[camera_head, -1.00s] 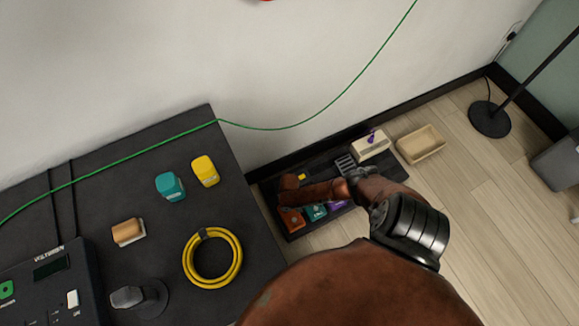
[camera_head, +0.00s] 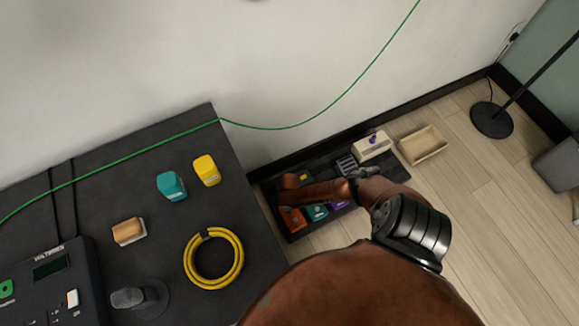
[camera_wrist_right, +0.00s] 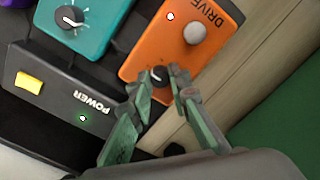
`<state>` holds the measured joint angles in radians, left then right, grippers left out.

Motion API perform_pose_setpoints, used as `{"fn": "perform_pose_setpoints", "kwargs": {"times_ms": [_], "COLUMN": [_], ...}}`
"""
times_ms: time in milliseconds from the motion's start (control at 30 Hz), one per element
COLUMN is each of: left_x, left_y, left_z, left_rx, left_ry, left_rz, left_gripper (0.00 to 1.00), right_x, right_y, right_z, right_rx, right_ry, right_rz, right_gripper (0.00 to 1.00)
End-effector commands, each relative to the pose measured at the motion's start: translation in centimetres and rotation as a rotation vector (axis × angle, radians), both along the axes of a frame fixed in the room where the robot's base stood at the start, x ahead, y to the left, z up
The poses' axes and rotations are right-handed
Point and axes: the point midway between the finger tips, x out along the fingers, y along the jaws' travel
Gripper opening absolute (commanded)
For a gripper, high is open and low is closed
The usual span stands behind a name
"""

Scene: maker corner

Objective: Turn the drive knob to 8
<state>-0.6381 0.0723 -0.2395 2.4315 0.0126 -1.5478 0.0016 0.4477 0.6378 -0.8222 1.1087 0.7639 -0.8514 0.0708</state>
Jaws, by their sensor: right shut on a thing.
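The orange DRIVE pedal (camera_wrist_right: 175,45) fills the upper middle of the right wrist view; it also shows in the head view (camera_head: 292,220), partly behind my arm. Its small dark drive knob (camera_wrist_right: 159,76) has a pale pointer mark; I cannot read a number at it. My right gripper (camera_wrist_right: 161,84) is shut on this knob, one finger on each side. My left gripper is in neither view.
A teal pedal (camera_wrist_right: 85,25) with a dark knob and a black POWER box (camera_wrist_right: 62,105) with a yellow switch lie beside the orange pedal. A cream box (camera_head: 372,147) and an open tray (camera_head: 423,145) are farther right. A dark table (camera_head: 110,180) stands left.

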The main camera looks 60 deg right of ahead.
Motion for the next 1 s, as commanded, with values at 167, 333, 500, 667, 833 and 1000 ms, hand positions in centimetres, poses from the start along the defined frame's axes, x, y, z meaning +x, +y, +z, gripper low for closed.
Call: {"fn": "perform_pose_setpoints", "kwargs": {"times_ms": [167,333,500,667,833,1000], "left_x": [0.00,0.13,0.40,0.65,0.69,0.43], "left_y": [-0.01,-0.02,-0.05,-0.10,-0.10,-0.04], "left_z": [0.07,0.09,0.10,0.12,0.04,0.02], "left_rx": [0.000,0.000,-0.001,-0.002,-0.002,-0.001], "left_ry": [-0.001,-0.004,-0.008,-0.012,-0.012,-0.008], "left_rz": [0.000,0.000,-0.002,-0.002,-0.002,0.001], "left_gripper": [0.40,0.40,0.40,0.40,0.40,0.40], "right_x": [-0.39,-0.40,-0.32,-0.17,-0.10,-0.04], "right_y": [-0.09,-0.08,-0.05,0.01,0.03,0.01], "right_z": [-0.16,-0.17,-0.14,-0.08,-0.05,0.43], "right_rx": [-0.002,-0.002,-0.001,0.000,0.000,0.001], "right_ry": [0.007,0.007,0.006,0.003,0.002,0.000], "right_rz": [0.002,0.002,0.002,0.002,0.002,0.003], "right_gripper": [0.00,0.00,0.27,0.35,0.35,0.35]}}
